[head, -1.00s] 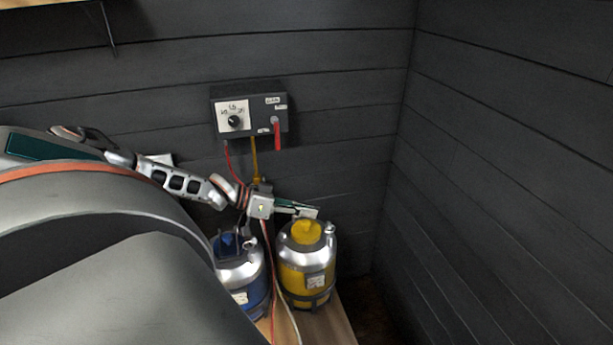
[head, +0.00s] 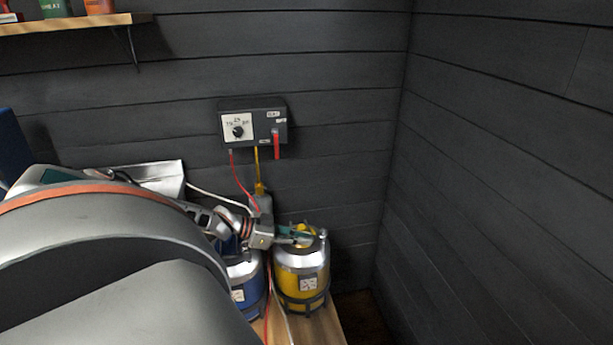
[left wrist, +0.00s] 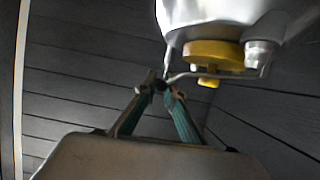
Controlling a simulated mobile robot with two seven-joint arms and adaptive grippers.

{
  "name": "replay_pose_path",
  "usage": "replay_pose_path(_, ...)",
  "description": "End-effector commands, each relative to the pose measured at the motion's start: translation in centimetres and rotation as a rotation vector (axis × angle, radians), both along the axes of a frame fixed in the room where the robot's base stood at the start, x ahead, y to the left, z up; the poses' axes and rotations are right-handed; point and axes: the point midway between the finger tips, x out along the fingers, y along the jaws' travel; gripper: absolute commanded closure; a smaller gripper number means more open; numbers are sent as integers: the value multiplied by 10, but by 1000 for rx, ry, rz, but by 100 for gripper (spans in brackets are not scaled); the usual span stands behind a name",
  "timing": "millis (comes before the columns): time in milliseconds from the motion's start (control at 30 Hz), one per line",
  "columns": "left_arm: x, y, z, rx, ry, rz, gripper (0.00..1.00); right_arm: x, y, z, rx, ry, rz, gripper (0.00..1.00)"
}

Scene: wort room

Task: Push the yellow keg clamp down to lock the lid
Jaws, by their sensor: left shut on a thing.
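The yellow keg (head: 302,286) stands upright on a wooden surface, with a silver top. Its yellow lid (left wrist: 215,54) shows in the left wrist view, where the keg appears upside down. A thin metal clamp lever (left wrist: 192,75) runs beside the lid to my fingertips. My left gripper (head: 306,237) is level with the keg's top, its fingers covering part of the lid in the head view. In the left wrist view the gripper (left wrist: 162,87) is shut on the lever's end. Whether the clamp is fully seated is unclear. My right gripper is not in view.
A blue keg (head: 246,282) stands close left of the yellow one, partly behind my arm. A control box (head: 252,123) with a dial and red handle hangs on the wall above. Red, yellow and white lines run near the kegs. A shelf (head: 70,25) is at upper left.

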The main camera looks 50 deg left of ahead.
Motion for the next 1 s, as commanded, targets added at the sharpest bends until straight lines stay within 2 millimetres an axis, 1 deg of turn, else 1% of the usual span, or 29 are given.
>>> replay_pose_path(100,-1,2,-5,29,-15,2,100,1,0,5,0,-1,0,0)
replay_pose_path(333,0,5,-11,70,-36,2,100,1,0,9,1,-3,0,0)
replay_pose_path(800,0,6,-13,82,-40,2,100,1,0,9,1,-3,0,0)
replay_pose_path(833,0,6,-13,83,-41,3,88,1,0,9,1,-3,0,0)
replay_pose_path(900,0,6,-13,83,-41,2,74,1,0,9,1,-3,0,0)
replay_pose_path(1000,0,6,-13,83,-41,2,74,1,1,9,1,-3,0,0)
